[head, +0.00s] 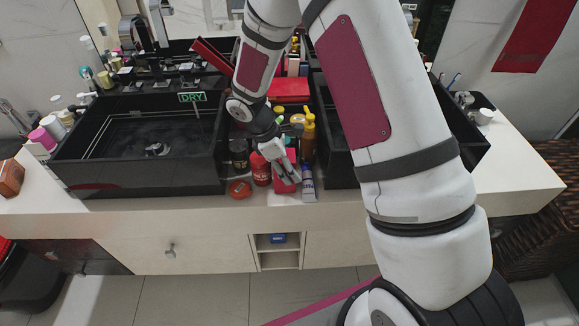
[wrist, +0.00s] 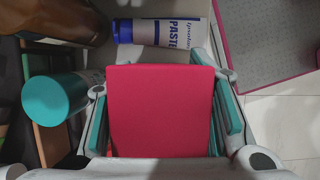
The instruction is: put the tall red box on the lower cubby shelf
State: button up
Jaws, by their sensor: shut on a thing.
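The tall red box (head: 286,178) stands at the front of the counter between the two sinks, among bottles. In the wrist view its flat red top (wrist: 160,108) fills the space between the fingers. My gripper (head: 284,172) is shut on it, with one teal-padded finger on each side. The cubby (head: 277,243) is built into the front of the counter below the box. Its upper shelf holds a small blue item (head: 278,238), and its lower shelf (head: 280,260) looks empty.
A paste tube (head: 308,184) stands just right of the box; it also shows in the wrist view (wrist: 160,32). The floor (head: 200,300) before the cubby is clear.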

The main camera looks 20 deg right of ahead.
jog(key=shift+f, duration=0.1)
jog(key=o, duration=1.2)
